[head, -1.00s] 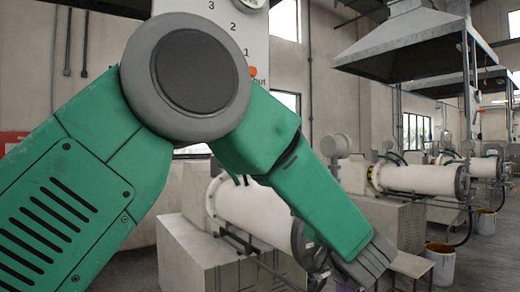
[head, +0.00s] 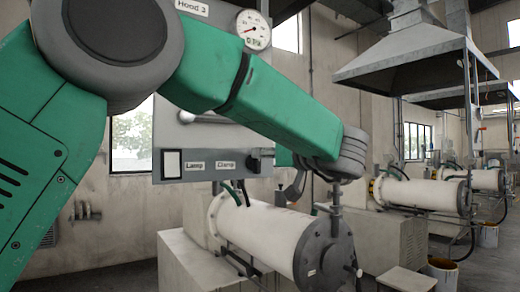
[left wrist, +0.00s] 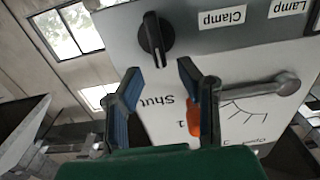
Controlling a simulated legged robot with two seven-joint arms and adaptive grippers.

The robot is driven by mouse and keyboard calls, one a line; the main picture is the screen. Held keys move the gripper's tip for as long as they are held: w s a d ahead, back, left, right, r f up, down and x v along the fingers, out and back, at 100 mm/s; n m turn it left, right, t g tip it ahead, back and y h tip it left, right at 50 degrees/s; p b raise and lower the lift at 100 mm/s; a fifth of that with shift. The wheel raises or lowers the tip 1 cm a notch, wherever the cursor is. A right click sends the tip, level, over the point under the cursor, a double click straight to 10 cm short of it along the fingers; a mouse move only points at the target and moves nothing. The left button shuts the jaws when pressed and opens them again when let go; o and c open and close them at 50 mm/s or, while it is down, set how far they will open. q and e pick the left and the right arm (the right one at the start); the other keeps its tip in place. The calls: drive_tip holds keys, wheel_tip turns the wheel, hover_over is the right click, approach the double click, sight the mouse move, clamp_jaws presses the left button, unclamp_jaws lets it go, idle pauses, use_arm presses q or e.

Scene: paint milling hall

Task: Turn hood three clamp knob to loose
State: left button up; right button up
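The clamp knob is a black knob (head: 254,163) on the lower right of the grey control panel (head: 205,142), beside the label reading Clamp (head: 225,164). My left gripper (head: 315,194) is right of the panel in the head view. In the left wrist view its two fingers (left wrist: 160,84) are spread and empty, with the knob beyond the gap, apart from them. My right gripper is not in view.
The panel also has a lever (left wrist: 284,86), an orange mark (left wrist: 194,120) near Shut, a Lamp label (head: 195,165), a white switch (head: 171,163) and a gauge (head: 253,29). A white mill drum (head: 262,232) lies below the gripper. A large hood (head: 410,55) hangs at right.

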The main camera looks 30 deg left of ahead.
sight(253, 165)
use_arm(q)
drive_tip(key=shift+x, duration=1.75)
drive_tip(key=shift+s+d, duration=0.1)
drive_tip(key=shift+d, duration=0.1)
clamp_jaws()
